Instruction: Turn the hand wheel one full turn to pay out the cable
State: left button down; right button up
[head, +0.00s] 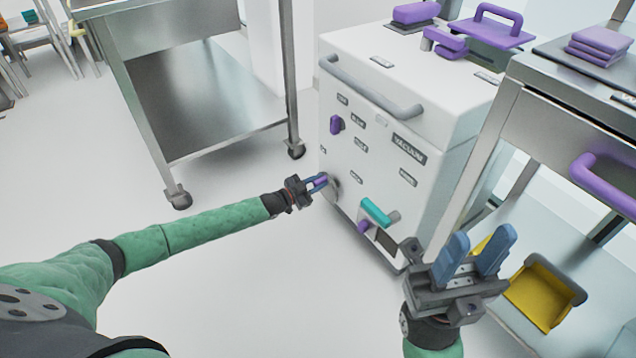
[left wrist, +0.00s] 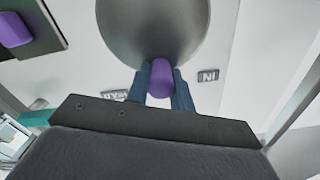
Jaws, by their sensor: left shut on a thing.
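The hand wheel (left wrist: 150,30) is a grey disc on the front of a white cabinet, with a purple handle (left wrist: 160,78) near its rim. In the head view the wheel (head: 335,187) is partly hidden behind my left gripper (head: 318,183). My left gripper is shut on the purple handle, which sits between its two blue fingers in the left wrist view (left wrist: 160,85). My right gripper (head: 482,250) is open and empty, in front of the cabinet's right side. No cable can be made out.
The white cabinet (head: 455,160) also carries a purple knob (head: 336,125), a teal lever (head: 375,211) and a grey bar handle (head: 370,88). A steel cart (head: 215,105) stands left. A steel table (head: 540,120) and a yellow bin (head: 540,292) are at right. The floor between is clear.

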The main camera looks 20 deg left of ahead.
pick_arm(q)
jog(key=c, duration=1.2)
grip_release()
jog(key=p+v, duration=0.2)
jog(key=v, duration=0.5)
jog(key=shift+s+a, duration=0.25)
jog(key=shift+s, duration=0.1)
